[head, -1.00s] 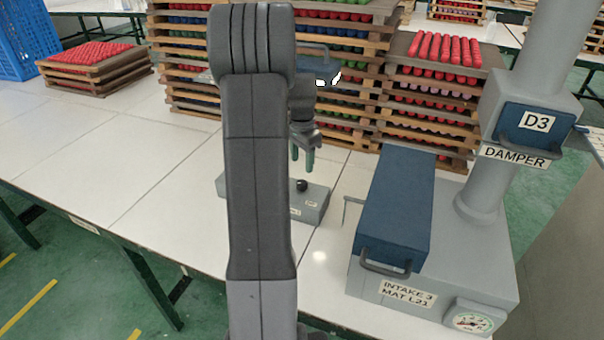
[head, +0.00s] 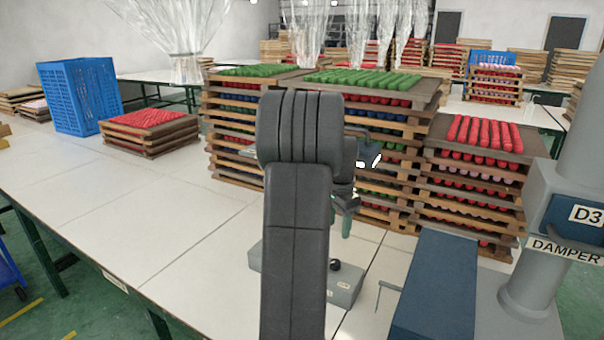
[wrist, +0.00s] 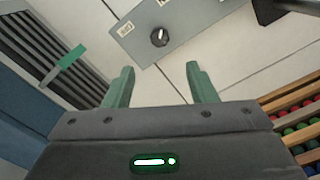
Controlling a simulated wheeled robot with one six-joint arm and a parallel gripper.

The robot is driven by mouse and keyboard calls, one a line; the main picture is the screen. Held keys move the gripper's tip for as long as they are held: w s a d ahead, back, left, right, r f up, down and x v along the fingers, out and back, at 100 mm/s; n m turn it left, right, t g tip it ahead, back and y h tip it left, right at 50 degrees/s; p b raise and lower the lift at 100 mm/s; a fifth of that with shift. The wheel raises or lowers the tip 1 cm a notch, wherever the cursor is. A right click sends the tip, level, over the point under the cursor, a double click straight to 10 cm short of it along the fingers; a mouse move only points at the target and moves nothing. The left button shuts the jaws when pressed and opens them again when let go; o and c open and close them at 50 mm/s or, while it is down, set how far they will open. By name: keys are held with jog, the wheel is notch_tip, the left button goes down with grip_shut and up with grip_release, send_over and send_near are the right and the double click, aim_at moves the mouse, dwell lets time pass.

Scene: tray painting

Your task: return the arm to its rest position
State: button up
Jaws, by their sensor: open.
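My gripper (wrist: 160,88) is open in the wrist view, with its two green fingers apart and nothing between them. In the head view, my arm stands upright in the middle, and the gripper (head: 346,226) points down behind it, mostly hidden. Below it is a grey control box with a black knob (head: 335,265). The box (wrist: 190,25) also shows in the wrist view, beyond the fingertips and not touched by them.
Stacked wooden trays of red, green and blue pieces (head: 232,130) stand close behind the arm. A blue-lidded intake unit (head: 435,285) and a grey damper column (head: 545,240) are at the right. A blue crate (head: 80,95) stands far left. The white table (head: 130,205) is clear at left.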

notch_tip(320, 180, down, 12)
jog(key=shift+f, duration=0.2)
dwell(0.4)
